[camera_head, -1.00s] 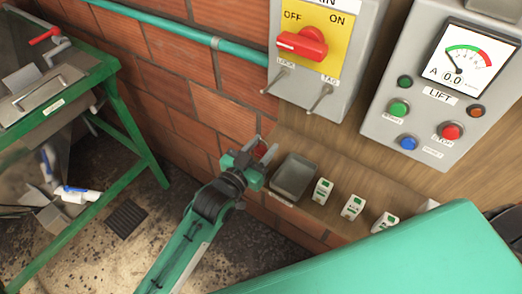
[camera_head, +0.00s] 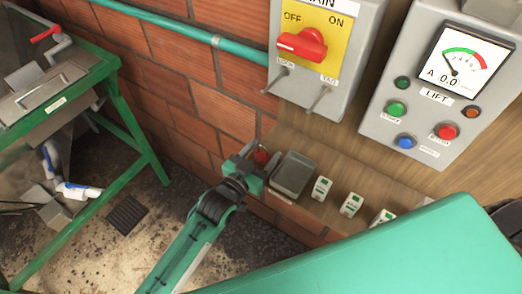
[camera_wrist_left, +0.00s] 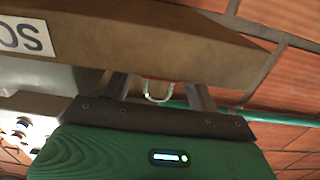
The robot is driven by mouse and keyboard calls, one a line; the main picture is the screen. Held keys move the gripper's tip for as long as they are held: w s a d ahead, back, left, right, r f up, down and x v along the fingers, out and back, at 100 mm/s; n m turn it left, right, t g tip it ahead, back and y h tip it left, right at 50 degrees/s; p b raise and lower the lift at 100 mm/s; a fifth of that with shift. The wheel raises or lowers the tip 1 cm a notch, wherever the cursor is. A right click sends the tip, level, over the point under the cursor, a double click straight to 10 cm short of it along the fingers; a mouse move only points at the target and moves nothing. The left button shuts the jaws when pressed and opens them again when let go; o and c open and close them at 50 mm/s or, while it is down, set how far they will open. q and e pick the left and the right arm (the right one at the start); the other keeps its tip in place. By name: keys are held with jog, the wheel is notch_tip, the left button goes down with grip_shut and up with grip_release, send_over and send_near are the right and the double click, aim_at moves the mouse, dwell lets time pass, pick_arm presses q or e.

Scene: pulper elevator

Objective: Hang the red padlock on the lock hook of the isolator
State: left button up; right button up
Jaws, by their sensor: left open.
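The red padlock (camera_head: 261,157) sits at the left end of the wooden shelf, partly hidden by my left gripper (camera_head: 255,160). My left gripper is open, its fingers pointing toward the padlock. In the left wrist view a pale metal shackle (camera_wrist_left: 158,93) shows between the two finger bases; the padlock body is mostly hidden by the brown board. I cannot tell whether the fingers touch it. The isolator (camera_head: 322,45) is a grey box with a yellow plate and a red handle toward OFF. Its lock hook (camera_head: 277,80) juts out at lower left, under the LOCK label, and looks empty.
A grey tray (camera_head: 293,175) stands just right of the gripper, with several small labelled white-and-green blocks (camera_head: 321,188) beyond. A tag hook (camera_head: 320,98) sits right of the lock hook. A teal pipe (camera_head: 180,30) crosses the brick wall. The lift panel (camera_head: 438,95) is at right.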

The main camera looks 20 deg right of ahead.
pick_arm(q)
jog(key=shift+f, duration=0.1)
jog(key=b+v, duration=0.4)
jog(key=v, duration=0.9)
jog(key=shift+s+r+b, duration=0.35)
jog(key=shift+s+b, duration=0.05)
jog(key=shift+s, duration=0.1)
jog(key=shift+a, duration=0.15)
